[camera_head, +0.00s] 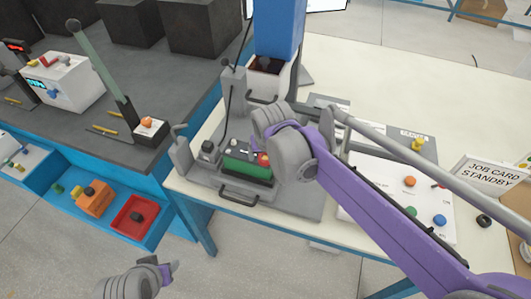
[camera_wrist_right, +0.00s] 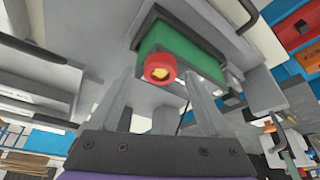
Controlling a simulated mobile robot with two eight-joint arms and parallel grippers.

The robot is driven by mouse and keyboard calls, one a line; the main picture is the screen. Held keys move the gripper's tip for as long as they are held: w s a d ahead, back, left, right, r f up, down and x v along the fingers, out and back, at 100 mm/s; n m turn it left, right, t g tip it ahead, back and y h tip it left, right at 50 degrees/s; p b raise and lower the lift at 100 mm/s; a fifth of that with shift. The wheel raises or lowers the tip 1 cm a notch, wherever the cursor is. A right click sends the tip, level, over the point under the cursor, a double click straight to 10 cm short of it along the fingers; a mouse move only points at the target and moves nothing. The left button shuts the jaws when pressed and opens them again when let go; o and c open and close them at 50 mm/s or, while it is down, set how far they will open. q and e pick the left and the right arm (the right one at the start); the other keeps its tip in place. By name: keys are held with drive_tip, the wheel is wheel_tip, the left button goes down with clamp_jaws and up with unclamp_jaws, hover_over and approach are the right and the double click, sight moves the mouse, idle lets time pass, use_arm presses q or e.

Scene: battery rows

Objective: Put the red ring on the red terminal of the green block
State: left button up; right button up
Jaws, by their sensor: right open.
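The green block (camera_head: 247,169) sits on a grey fixture plate, with dark, white and red parts along its top. The red ring (camera_wrist_right: 160,67) shows at one end of the green block (camera_wrist_right: 187,51) in the right wrist view. A yellow centre shows through it, and the ring seems to sit around the terminal there. The red part also shows in the head view (camera_head: 263,160). My right gripper (camera_wrist_right: 159,79) is open, its two fingers apart on either side of the ring. In the head view my right wrist hides its fingers. Of my left arm only a grey and purple part shows.
A black handle (camera_head: 238,196) stands at the fixture's front edge. A white panel (camera_head: 372,191) with coloured knobs lies to the right, beside a job card sign (camera_head: 490,172). A blue column (camera_head: 277,30) rises behind. The table's back right is clear.

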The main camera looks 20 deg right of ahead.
drive_tip(key=p+v, duration=0.1)
drive_tip(key=v, duration=1.1)
drive_tip(key=s+d+f, duration=0.2)
drive_tip(key=s+f, duration=0.6)
drive_tip(key=s+d+f+n, duration=0.1)
drive_tip(key=s+d+f, duration=0.2)
drive_tip(key=s+f, duration=0.5)
drive_tip(key=shift+s+f+t, duration=0.15)
drive_tip(key=shift+f+t, duration=0.15)
drive_tip(key=shift+f, duration=0.2)
drive_tip(key=shift+d, duration=0.1)
